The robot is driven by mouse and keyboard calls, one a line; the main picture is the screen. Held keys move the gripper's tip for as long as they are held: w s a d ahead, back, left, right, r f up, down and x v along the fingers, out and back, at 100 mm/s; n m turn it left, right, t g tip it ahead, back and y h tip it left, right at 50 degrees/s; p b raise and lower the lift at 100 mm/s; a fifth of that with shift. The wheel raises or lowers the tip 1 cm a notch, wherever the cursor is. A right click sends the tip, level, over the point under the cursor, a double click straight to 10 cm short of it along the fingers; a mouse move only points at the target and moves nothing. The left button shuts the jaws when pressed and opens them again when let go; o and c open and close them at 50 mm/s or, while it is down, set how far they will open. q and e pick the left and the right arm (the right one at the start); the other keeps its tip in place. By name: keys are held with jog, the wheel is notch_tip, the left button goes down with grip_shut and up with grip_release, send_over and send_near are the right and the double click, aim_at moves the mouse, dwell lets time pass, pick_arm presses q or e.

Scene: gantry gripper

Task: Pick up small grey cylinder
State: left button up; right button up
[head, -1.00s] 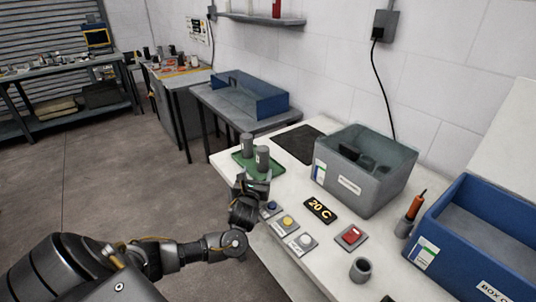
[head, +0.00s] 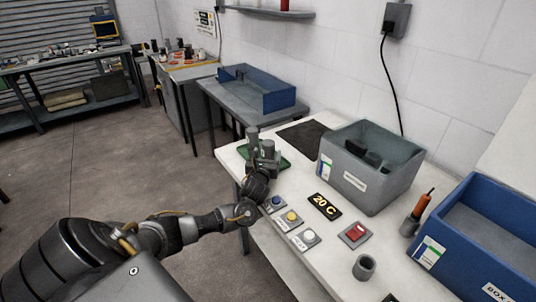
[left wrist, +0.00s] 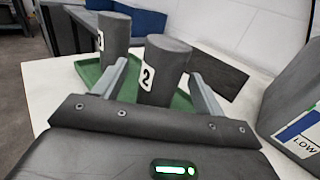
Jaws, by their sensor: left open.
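Two grey cylinders stand upright on a green tray (head: 284,161) at the left end of the white table. One, labelled 2 (left wrist: 165,66), stands between the spread fingers of my left gripper (left wrist: 160,72) in the left wrist view. The other cylinder (left wrist: 114,34), its label partly hidden, stands behind it to the left. In the head view the tops of the left cylinder (head: 252,135) and the right cylinder (head: 268,148) show above my left gripper (head: 262,165), which hides their lower parts. The left gripper is open. My right gripper is not in view.
A grey bin (head: 372,188) stands right of the tray. A short hollow grey cylinder (head: 364,268), an orange-handled tool (head: 423,205) and a blue box (head: 440,215) are farther right.

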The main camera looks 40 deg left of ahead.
pick_arm(q)
jog(key=x, duration=0.3)
jog(key=shift+w+a+r, duration=0.1)
jog(key=shift+w+a, duration=0.05)
jog(key=shift+w, duration=0.25)
jog(key=shift+w+a, duration=0.1)
jog(key=shift+w, duration=0.05)
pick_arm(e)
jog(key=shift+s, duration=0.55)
pick_arm(q)
jog(key=shift+c, duration=0.4)
jog(key=c, duration=1.2)
jog(key=shift+c, duration=0.5)
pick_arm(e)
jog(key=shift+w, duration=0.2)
pick_arm(q)
jog(key=shift+r, duration=0.15)
